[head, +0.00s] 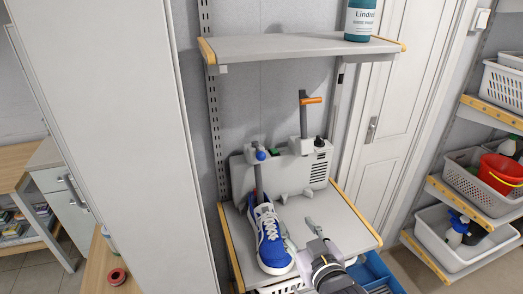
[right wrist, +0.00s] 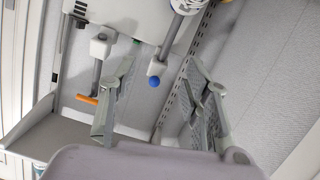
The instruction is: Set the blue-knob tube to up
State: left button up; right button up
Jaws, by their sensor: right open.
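A grey shoe dryer (head: 310,172) stands on the lower shelf. Its left tube (head: 258,182) has a blue knob (head: 260,155) at its pivot block and slants down into a blue-and-white shoe (head: 269,238). The dryer's other tube (head: 303,118), with an orange end, stands upright. My right gripper (head: 300,234) is open and empty, in front of the dryer and right of the shoe. In the right wrist view, which is turned over, the blue knob (right wrist: 154,82) shows between the spread fingers of the right gripper (right wrist: 158,95), apart from them. My left gripper is not in view.
An upper shelf (head: 290,47) with a teal bottle (head: 360,20) overhangs the dryer. The lower shelf (head: 340,225) is bare to the right of the shoe. A tall pale panel (head: 125,130) stands left. Shelves with baskets (head: 480,190) stand right.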

aim_at(263, 159)
jog(key=w+a+r+n+t+y, duration=0.1)
jog(key=w+a+r+t+y, duration=0.15)
jog(key=w+a+r, duration=0.35)
jog(key=shift+h, duration=0.45)
jog(key=p+x, duration=0.1)
jog(key=x, duration=0.3)
jog(key=d+p+x, duration=0.1)
jog(key=p+x, duration=0.1)
jog(key=x, duration=0.3)
jog(key=p+x, duration=0.1)
jog(key=x, duration=0.4)
jog(key=shift+w+d+r, duration=0.25)
jog(key=shift+d, duration=0.15)
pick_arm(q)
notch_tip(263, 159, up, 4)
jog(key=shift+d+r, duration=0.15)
pick_arm(e)
jog(key=shift+c, duration=0.6)
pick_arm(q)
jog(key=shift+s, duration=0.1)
pick_arm(e)
grip_shut()
